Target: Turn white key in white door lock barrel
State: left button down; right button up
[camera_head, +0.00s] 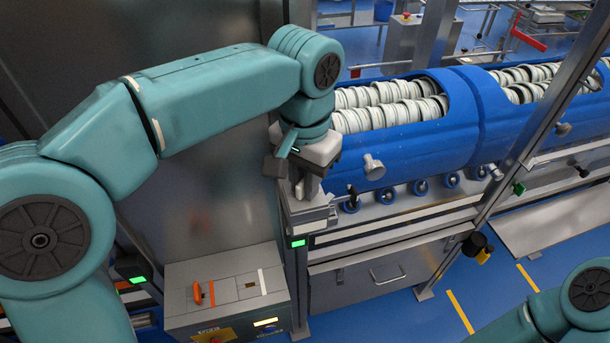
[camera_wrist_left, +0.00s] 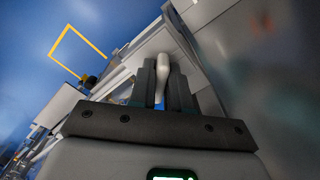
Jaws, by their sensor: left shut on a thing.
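My left gripper (camera_head: 309,187) points down over the top of a grey metal post box (camera_head: 309,216) beside the blue tub carrier. In the left wrist view the left gripper's dark fingers (camera_wrist_left: 163,92) are shut on a rounded white key (camera_wrist_left: 163,66). The key is mostly hidden by the gripper in the head view. The white door lock barrel cannot be made out, so I cannot tell whether the key sits in it. My right arm shows at the lower right, but its gripper is out of view.
A grey control box (camera_head: 226,290) with an orange key (camera_head: 197,292) and a white strip (camera_head: 262,281) stands below the gripper. Blue tubs (camera_head: 415,141) full of white rings lie to the right. A tall metal panel stands behind my left arm.

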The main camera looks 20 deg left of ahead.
pick_arm(q)
jog(key=shift+f+n, duration=0.15)
jog(key=shift+n, duration=0.25)
jog(key=n, duration=0.4)
jog(key=shift+n, duration=0.6)
jog(key=n, duration=0.3)
jog(key=shift+n, duration=0.3)
jog(key=n, duration=0.3)
